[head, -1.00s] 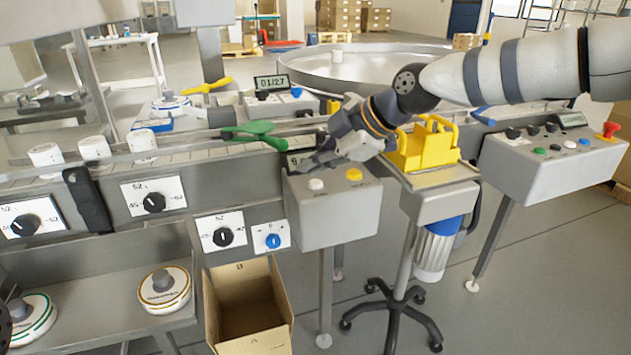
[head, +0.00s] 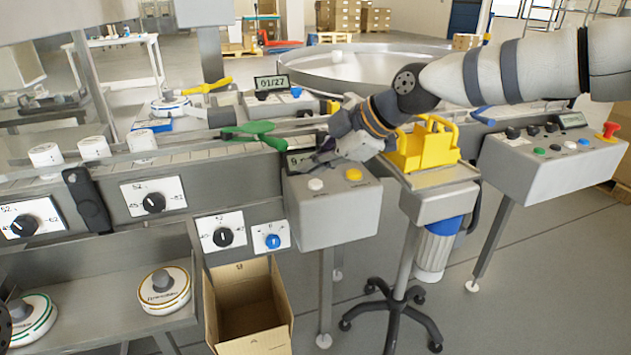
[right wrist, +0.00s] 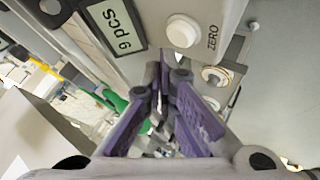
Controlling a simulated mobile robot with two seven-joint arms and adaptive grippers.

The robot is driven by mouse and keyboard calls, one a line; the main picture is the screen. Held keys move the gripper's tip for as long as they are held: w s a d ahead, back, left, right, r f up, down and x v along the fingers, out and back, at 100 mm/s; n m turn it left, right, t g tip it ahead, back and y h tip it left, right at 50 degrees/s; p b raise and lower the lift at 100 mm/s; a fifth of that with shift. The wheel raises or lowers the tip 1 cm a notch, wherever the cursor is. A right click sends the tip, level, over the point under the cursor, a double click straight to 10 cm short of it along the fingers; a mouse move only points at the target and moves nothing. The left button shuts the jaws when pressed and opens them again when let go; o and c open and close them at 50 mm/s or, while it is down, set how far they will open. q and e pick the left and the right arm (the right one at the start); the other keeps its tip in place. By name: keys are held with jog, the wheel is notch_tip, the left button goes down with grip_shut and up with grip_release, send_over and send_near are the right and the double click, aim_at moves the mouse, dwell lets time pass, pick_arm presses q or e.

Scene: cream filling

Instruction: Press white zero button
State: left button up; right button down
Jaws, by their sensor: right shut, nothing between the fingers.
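The white zero button (head: 316,184) is on the sloped top of a grey control box (head: 330,222), left of a yellow button (head: 353,174). In the right wrist view the white button (right wrist: 183,31) stands beside the printed word ZERO and a display (right wrist: 117,24) reading 9 pcs. My right gripper (head: 322,156) is over the back of the box, behind the button and close to the display. In the right wrist view its purple fingers (right wrist: 165,88) are shut and empty, and the button appears above the fingertips, apart from them. My left gripper is not in view.
A yellow container (head: 425,150) stands on a stand right of the box. A green-handled part (head: 255,132) lies left of the gripper along the conveyor. A second control panel (head: 555,160) with a red knob is at the right. An open cardboard box (head: 248,305) is below.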

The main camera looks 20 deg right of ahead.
aim_at(315, 184)
jog(key=shift+f, duration=0.45)
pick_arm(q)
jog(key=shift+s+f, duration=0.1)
pick_arm(e)
jog(key=shift+f, duration=0.55)
dwell(0.5)
jog(key=shift+r, duration=0.15)
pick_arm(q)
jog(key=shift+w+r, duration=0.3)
pick_arm(e)
jog(key=shift+r, duration=0.85)
jog(key=shift+r+p, duration=0.65)
jog(key=shift+r, duration=1.9)
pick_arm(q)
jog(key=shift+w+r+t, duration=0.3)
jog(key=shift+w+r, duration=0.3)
pick_arm(e)
jog(key=shift+f, duration=0.1)
